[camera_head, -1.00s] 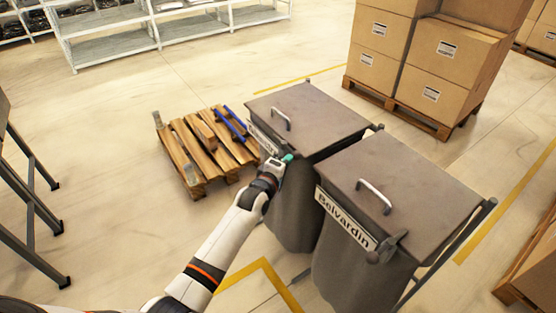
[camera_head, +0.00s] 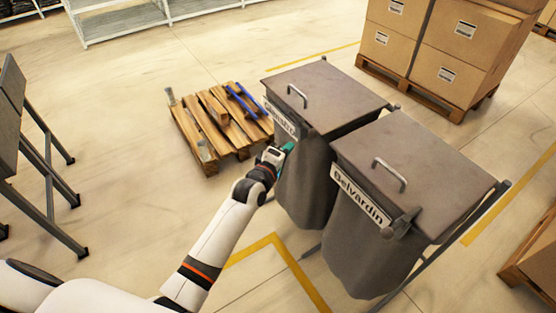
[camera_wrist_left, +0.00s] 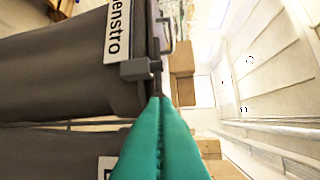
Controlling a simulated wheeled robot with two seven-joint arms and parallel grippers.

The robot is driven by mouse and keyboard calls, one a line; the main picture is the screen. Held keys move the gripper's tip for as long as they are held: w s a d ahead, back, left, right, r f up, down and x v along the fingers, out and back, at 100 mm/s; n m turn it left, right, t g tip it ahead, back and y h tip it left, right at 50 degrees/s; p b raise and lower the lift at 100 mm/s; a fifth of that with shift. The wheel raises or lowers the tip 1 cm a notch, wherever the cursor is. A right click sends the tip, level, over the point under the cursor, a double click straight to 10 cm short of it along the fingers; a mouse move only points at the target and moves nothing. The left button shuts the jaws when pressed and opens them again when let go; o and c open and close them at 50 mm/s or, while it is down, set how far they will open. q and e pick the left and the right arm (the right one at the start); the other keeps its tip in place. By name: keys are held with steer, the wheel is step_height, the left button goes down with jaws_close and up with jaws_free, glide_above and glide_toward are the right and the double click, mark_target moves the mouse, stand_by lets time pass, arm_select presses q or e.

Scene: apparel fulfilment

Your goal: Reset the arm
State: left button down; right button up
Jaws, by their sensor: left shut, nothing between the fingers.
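My left arm reaches in from the lower left in the head view. My left gripper (camera_head: 284,150) is shut, with teal fingertips together and nothing between them. It is just in front of the farther grey bin (camera_head: 308,185), near the lower edge of its label; I cannot tell if it touches. In the left wrist view the teal fingers (camera_wrist_left: 160,135) lie closed side by side, with the dark bin (camera_wrist_left: 55,70) and its label at left. My right arm and gripper are not in view.
A second grey bin (camera_head: 360,245) labelled Belvardin stands nearer, beside the first. A wooden pallet (camera_head: 205,125) with blue bars lies left of the bins. Stacked cartons (camera_head: 448,78) stand behind right. A dark metal stand (camera_head: 50,175) is at left. Open floor lies between.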

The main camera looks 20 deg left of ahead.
arm_select(q)
steer(key=d+f+v, duration=0.1)
steer(key=v, duration=0.4)
steer(key=s+a+f+m+g, duration=0.1)
steer(key=s+f+m+g, duration=0.2)
steer(key=s+f, duration=0.55)
steer(key=s+a+f+m+g+y, duration=0.1)
steer(key=s+f+m+g, duration=0.15)
steer(key=f, duration=1.05)
steer(key=s+f+m+g, duration=0.3)
steer(key=s+f, duration=0.4)
steer(key=f, duration=0.4)
steer(key=s+a+f+m+g, duration=0.1)
steer(key=s+f, duration=0.4)
steer(key=s, duration=0.5)
steer(key=s+a+f+m+g+y, duration=0.1)
steer(key=s+a+f+m+g, duration=0.1)
steer(key=s, duration=0.9)
steer(key=s+a+f+m+g, duration=0.1)
steer(key=s+f+m+g, duration=0.2)
steer(key=s+f+m, duration=0.2)
steer(key=s+f, duration=0.3)
steer(key=s, duration=0.3)
steer(key=shift+a+g+y, duration=0.2)
steer(key=shift+g+y, duration=0.15)
steer(key=shift+y, duration=0.05)
steer(key=shift+f, duration=0.1)
